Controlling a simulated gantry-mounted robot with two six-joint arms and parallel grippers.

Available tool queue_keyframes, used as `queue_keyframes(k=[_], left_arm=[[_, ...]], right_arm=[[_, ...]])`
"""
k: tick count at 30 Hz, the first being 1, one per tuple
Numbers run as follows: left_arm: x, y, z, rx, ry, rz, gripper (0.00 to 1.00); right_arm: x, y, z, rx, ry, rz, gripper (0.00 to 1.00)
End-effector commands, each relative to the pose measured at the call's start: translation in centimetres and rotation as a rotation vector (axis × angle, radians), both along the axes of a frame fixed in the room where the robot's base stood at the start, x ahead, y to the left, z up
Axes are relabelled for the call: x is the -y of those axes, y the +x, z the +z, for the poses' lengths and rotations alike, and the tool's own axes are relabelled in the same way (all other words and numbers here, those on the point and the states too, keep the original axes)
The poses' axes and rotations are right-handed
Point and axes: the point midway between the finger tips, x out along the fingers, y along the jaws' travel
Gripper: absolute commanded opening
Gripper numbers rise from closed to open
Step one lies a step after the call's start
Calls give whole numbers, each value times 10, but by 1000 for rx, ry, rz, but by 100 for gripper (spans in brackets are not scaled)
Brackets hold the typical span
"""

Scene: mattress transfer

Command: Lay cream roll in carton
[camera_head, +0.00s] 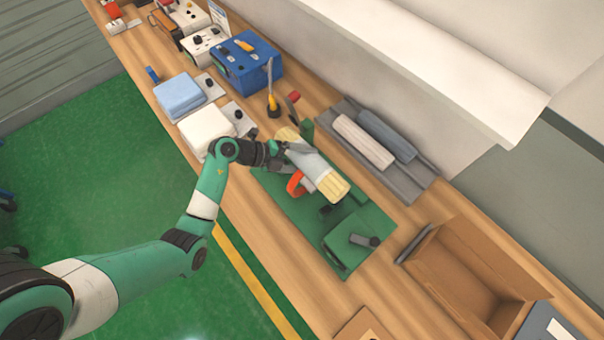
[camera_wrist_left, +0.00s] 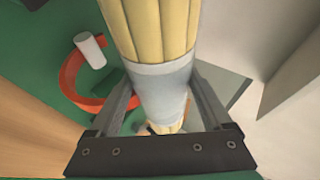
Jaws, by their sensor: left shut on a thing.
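The cream roll (camera_head: 330,185) is a ribbed, pale yellow cylinder with a light grey band around its middle. My left gripper (camera_head: 289,153) is shut on it, over the green mat (camera_head: 293,221). In the left wrist view the roll (camera_wrist_left: 155,28) runs between the two fingers of my left gripper (camera_wrist_left: 165,100), which sit on either side of the grey band (camera_wrist_left: 160,88). The open carton (camera_head: 462,267) is a brown cardboard box at the lower right, apart from the roll. Its inside looks empty. My right gripper is not in view.
A grey tray (camera_head: 418,181) holds a white roll (camera_head: 362,142) and a grey roll (camera_head: 386,135) behind the mat. An orange-red ring (camera_head: 296,183) lies by the held roll; it also shows in the left wrist view (camera_wrist_left: 72,80). A blue box (camera_head: 247,68) and folded cloths stand further left.

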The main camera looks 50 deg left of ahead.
Motion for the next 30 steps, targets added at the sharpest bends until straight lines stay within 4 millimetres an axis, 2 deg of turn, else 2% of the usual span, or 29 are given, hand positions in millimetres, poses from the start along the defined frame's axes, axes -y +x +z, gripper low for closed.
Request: queue_keyframes(k=[1, 4, 12, 16, 20, 30], left_arm=[[0, 0, -14, -1, -3, 1, 3], [0, 0, -31, 0, -3, 1, 3], [0, 0, -43, 2, -1, 0, 3], [0, -1, -68, -1, -2, 1, 3], [0, -1, -81, -1, -3, 1, 3], [0, -1, -86, 2, 0, 1, 3]], right_arm=[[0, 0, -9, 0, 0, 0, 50], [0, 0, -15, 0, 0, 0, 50], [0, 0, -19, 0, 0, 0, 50], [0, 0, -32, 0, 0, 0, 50], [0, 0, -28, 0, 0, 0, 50], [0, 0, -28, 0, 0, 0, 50]])
